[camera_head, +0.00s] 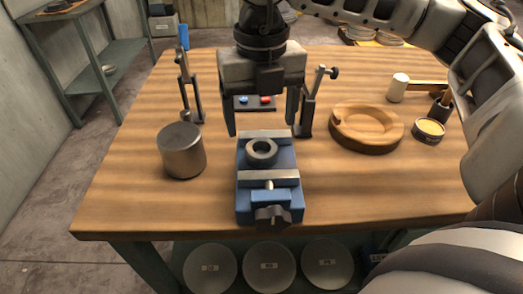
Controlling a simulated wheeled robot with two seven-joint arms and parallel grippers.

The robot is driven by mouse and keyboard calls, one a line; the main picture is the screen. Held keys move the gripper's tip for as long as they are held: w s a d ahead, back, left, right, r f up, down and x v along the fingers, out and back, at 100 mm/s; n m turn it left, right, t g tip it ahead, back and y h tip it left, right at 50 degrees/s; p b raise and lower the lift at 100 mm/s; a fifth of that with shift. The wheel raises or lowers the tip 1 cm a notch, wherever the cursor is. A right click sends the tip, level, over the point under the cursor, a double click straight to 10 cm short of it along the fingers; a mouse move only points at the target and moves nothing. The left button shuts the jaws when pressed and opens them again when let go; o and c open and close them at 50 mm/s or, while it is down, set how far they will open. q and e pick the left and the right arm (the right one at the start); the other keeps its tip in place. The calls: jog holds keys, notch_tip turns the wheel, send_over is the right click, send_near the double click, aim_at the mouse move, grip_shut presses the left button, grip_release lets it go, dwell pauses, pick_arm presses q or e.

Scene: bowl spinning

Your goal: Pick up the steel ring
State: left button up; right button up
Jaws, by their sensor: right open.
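A small grey steel ring (262,151) lies in the blue vise (268,194), between its two light metal jaws, near the middle of the table. My right gripper (260,129) hangs over the vise with its two dark fingers spread wide apart, one to each side of the ring. Nothing shows between the fingers. The height of the fingertips above the vise is hard to judge. My left gripper is not in view.
A steel cylinder (182,151) stands left of the vise on the wooden table (130,170). Two dark upright stands flank my gripper. A round wooden form (366,127), a mallet (400,87) and a yellow-topped tin (429,130) are at right.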

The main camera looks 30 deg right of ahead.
aim_at(262, 152)
jog(key=shift+w+d+f+p, duration=0.1)
jog(key=shift+f+p, duration=0.1)
jog(key=shift+f, duration=1.45)
jog(key=shift+w+d+f+p, duration=0.1)
jog(key=shift+f+p, duration=0.1)
jog(key=shift+f, duration=1.4)
jog(key=c, duration=1.3)
